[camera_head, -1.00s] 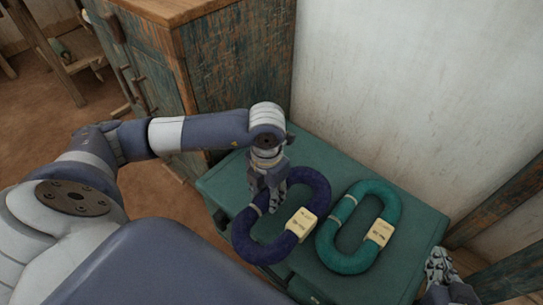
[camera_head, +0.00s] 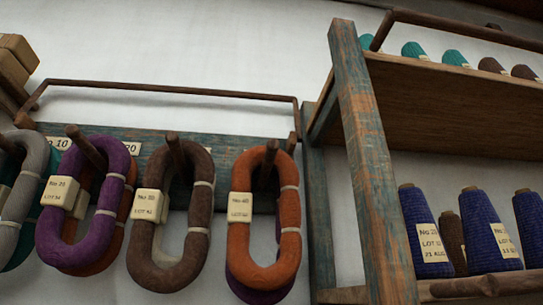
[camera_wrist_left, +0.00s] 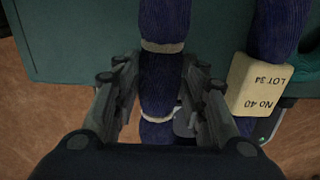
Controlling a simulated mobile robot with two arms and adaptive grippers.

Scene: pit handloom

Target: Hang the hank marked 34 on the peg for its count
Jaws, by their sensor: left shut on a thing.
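My left gripper (camera_wrist_left: 160,75) is shut on the navy hank (camera_wrist_left: 165,22) in the left wrist view, one finger on each side of a strand between its pale ties. The hank's cream tag (camera_wrist_left: 262,86) reads "No 40, LOT 34", upside down. The hank is over the green table top (camera_wrist_left: 80,40). In the head view a blue-green peg board (camera_head: 220,140) carries hanks on wooden pegs. An orange hank (camera_head: 284,235) tagged "No 40" hangs on the rightmost visible peg (camera_head: 268,160), with a purple hank behind it. My right gripper is not in view.
A brown hank (camera_head: 139,245) tagged "No 30" and a purple hank (camera_head: 115,185) hang further left, with a grey one (camera_head: 15,205) at the edge. Plates reading "10" and "20" show on the board. A shelf post (camera_head: 365,150) and yarn cones stand right.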

